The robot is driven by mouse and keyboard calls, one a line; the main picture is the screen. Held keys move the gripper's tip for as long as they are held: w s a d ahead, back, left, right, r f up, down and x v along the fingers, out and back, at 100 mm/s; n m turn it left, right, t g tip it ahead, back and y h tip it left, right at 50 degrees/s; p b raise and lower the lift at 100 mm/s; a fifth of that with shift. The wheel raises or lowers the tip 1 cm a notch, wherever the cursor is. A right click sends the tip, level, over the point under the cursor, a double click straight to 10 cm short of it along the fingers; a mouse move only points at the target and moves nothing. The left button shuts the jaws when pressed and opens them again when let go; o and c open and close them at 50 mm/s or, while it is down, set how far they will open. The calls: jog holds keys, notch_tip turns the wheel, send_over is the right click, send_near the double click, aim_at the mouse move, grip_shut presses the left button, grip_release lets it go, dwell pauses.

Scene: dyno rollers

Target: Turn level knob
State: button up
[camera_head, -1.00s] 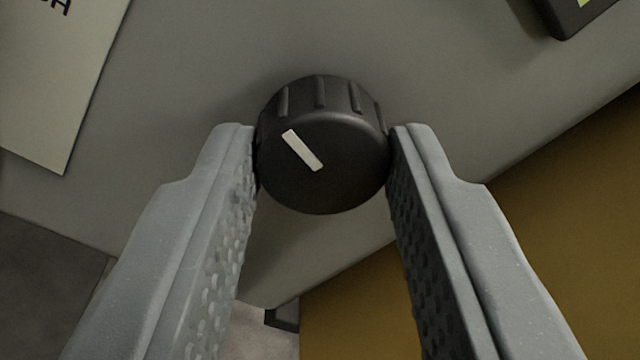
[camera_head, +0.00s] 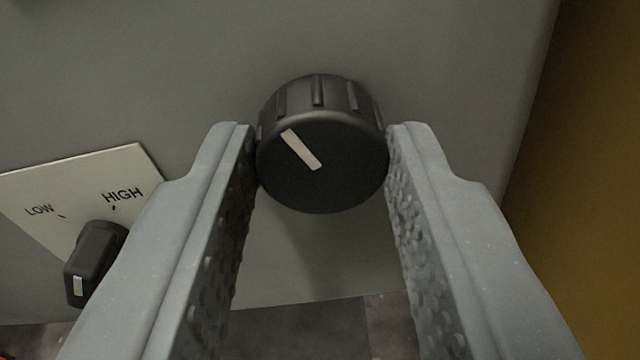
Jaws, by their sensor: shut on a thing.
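A round black knob (camera_head: 335,180) with a ribbed side and a white pointer line stands out from a grey panel (camera_head: 440,60). My gripper (camera_head: 322,150) is shut on this knob, one grey textured finger touching each side. The white line on its face slants from upper left to lower right in the picture. No scale marks show around this knob. A second, smaller black knob (camera_head: 95,255) with a white mark sits at the lower left, beside a pale plate (camera_head: 85,190) marked LOW and HIGH. My left finger partly covers that plate.
The panel ends on the right, with a yellow-brown surface (camera_head: 590,160) beyond it. A grey tiled floor (camera_head: 320,335) shows below the panel's lower edge. The panel above the held knob is clear.

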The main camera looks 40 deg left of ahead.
jog(key=shift+w+r+m+p, duration=0.1)
jog(key=shift+r+m+p, duration=0.05)
jog(key=shift+m+p, duration=0.9)
jog(key=o, duration=1)
jog(key=shift+c, duration=0.2)
jog(key=shift+s+d, duration=0.2)
jog(key=shift+s, duration=0.3)
jog(key=f+p+v, duration=0.1)
jog(key=p+v, duration=0.1)
jog(key=v, duration=1)
jog(key=shift+s+d+r, duration=0.3)
jog(key=shift+r, duration=0.05)
